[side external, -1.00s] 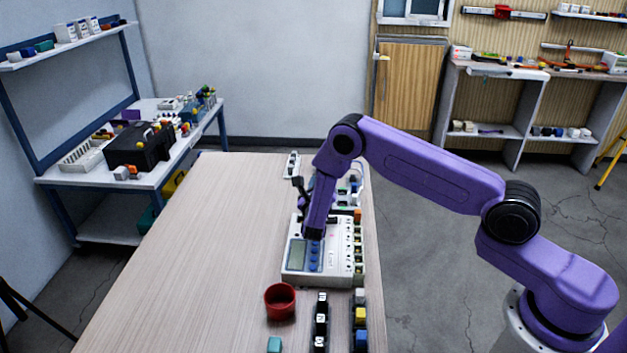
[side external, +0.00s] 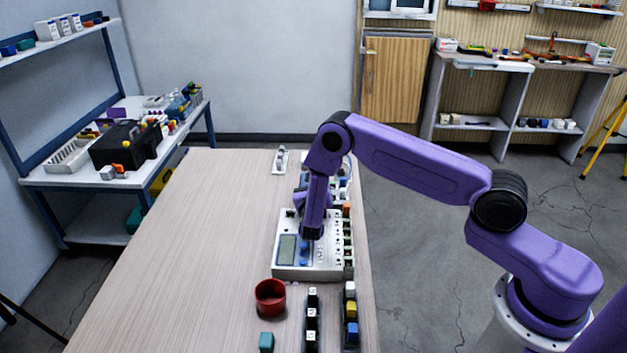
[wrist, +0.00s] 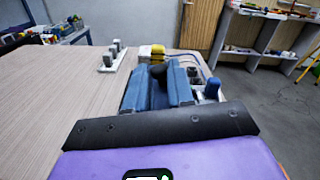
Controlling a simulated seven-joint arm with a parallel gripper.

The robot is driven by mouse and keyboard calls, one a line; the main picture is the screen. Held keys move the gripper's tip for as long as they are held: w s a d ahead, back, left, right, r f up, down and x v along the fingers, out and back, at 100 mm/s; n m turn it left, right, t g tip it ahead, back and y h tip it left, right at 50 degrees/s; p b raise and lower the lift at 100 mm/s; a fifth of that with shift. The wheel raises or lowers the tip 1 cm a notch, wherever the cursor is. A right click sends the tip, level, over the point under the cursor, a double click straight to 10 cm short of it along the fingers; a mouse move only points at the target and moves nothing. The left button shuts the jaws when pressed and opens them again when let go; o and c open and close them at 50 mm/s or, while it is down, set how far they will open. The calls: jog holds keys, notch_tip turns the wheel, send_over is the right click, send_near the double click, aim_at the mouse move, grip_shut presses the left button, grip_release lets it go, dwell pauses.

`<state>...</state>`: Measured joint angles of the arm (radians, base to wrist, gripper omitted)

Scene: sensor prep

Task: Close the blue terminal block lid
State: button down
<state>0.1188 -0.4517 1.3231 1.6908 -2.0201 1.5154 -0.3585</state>
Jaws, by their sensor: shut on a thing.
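My gripper (wrist: 158,75) shows in the wrist view as two blue-grey fingers beyond a black bar. A dark rounded knob (wrist: 158,71) sits between the fingers, and they are shut on it. I cannot tell whether this knob belongs to the terminal block lid. No blue lid can be made out for sure; the fingers and my arm hide that area. In the side external view my gripper is low over the far part of the white instrument (side external: 287,271), mostly behind my purple wrist link.
A red cup (side external: 270,298) and a teal block (side external: 266,341) stand on the near table. Dark racks with coloured blocks (side external: 351,334) stand to their right. A small white rack (side external: 280,162) is at the far end. A yellow part (wrist: 151,52) lies beyond my fingers. The table's left side is clear.

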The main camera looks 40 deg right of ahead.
jog(key=c, duration=1)
grip_release()
jog(key=v, duration=1.7)
jog(key=shift+s+a+r, duration=0.1)
jog(key=shift+s+a, duration=0.1)
